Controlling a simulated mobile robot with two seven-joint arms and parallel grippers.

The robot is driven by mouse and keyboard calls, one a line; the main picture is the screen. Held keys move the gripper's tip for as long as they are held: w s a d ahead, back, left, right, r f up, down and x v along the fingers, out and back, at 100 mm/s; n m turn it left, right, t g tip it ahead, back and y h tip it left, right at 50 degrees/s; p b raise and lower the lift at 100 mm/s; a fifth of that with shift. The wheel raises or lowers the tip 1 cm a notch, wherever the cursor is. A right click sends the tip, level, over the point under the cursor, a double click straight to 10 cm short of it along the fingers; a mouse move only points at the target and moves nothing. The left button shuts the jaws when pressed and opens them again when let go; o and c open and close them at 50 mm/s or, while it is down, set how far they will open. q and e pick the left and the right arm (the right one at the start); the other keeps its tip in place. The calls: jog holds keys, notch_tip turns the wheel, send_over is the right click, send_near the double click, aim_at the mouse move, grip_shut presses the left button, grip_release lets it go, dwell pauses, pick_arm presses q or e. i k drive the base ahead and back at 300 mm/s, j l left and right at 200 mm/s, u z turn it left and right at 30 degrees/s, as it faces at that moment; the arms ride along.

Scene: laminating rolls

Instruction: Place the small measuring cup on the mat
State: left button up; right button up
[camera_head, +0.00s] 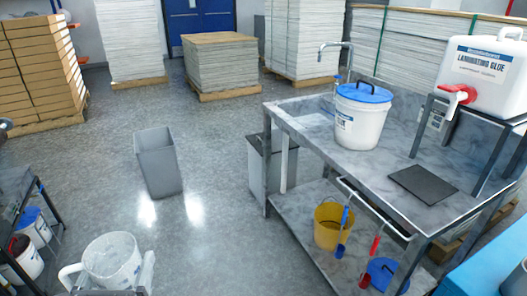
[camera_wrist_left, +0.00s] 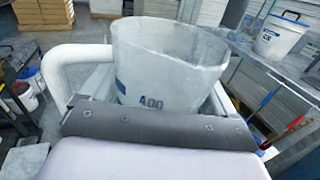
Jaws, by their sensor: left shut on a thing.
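A translucent white measuring cup (camera_head: 112,258) with a handle on its left is at the bottom left of the head view. My left gripper (camera_head: 112,280) is shut on it, with a finger on either side. The cup is upright and looks empty. In the left wrist view the cup (camera_wrist_left: 165,65) fills the middle, with dark blue print on its side and its white handle to the left. The mat (camera_head: 423,184) is a dark grey rectangle lying bare on the marbled metal bench, well to the right of the cup. My right gripper is out of view.
On the bench (camera_head: 345,170) stand a white bucket (camera_head: 360,122) with a blue lid and a raised laminating glue container (camera_head: 482,75) with a red tap. A rail with hanging tools (camera_head: 374,246) runs along its front. A grey bin (camera_head: 158,162) stands on open floor.

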aim_at(417, 179)
jog(key=i+z, duration=0.15)
jog(key=z, duration=0.35)
jog(key=i+j+z, duration=0.1)
jog(key=z, duration=0.35)
jog(key=i+j+z, duration=0.2)
jog(key=z, duration=0.3)
jog(key=i+j+z, duration=0.15)
jog(key=z, duration=0.35)
jog(key=i+j+z, duration=0.2)
jog(key=z, duration=0.2)
jog(key=i+j+z, duration=0.2)
jog(key=z, duration=0.25)
jog(key=k+j, duration=0.05)
jog(key=j, duration=0.05)
